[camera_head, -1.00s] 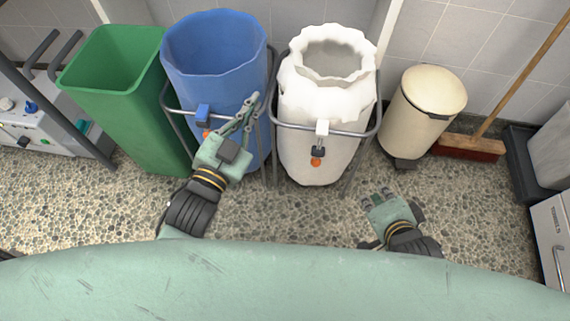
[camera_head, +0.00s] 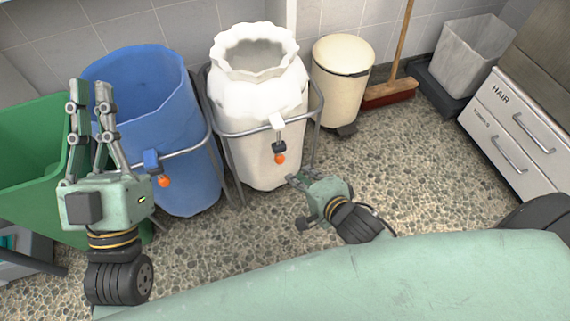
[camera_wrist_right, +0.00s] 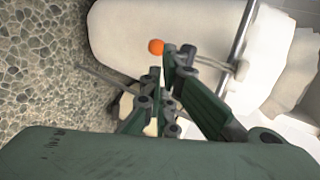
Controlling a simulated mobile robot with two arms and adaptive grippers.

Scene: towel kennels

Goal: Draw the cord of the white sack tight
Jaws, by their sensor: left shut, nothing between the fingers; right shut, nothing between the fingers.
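The white sack (camera_head: 262,100) hangs upright in a grey metal stand (camera_head: 318,105), with its mouth open and its rim ruffled. At its front are a white block (camera_head: 277,121), a dark piece (camera_head: 279,146) and an orange ball (camera_head: 280,159) hanging below. My right gripper (camera_head: 297,179) is shut and empty, low in front of the sack and just below the ball. In the right wrist view, the orange ball (camera_wrist_right: 156,46) lies just beyond the fingertips (camera_wrist_right: 168,65), seemingly apart from them. My left gripper (camera_head: 90,88) is shut and empty, in front of the blue sack.
A blue sack (camera_head: 150,95) with its own orange ball (camera_head: 164,181) stands left of the white one. A green bin (camera_head: 35,150) is further left. A cream pedal bin (camera_head: 340,85), broom (camera_head: 390,93) and drawer cabinet (camera_head: 515,130) are to the right. Open floor lies between.

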